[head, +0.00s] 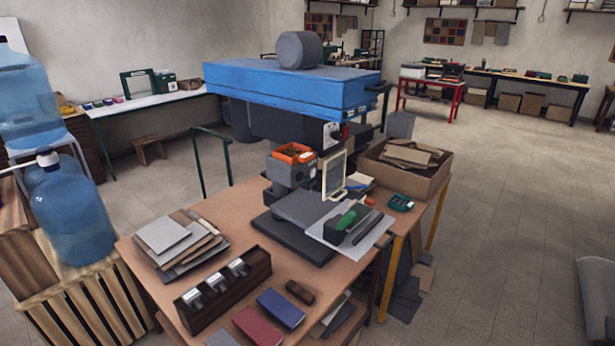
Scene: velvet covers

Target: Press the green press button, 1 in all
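A large press with a blue top (290,85) stands over the near work table. A small control box with a white face (331,134) and a red part beside it (345,131) is on its front right side. A green piece (347,220) lies on a dark block on a white sheet by the press's bed. A small green item (400,202) sits at the table's right edge. I cannot tell which green part, if any, is the press button. My gripper is not in view.
The work table (222,214) holds a dark rack (225,290), stacked boards, and red and blue books at its front. A cardboard box (405,165) stands at its right. Blue water bottles (72,215) are at left. The floor at right (500,200) is open.

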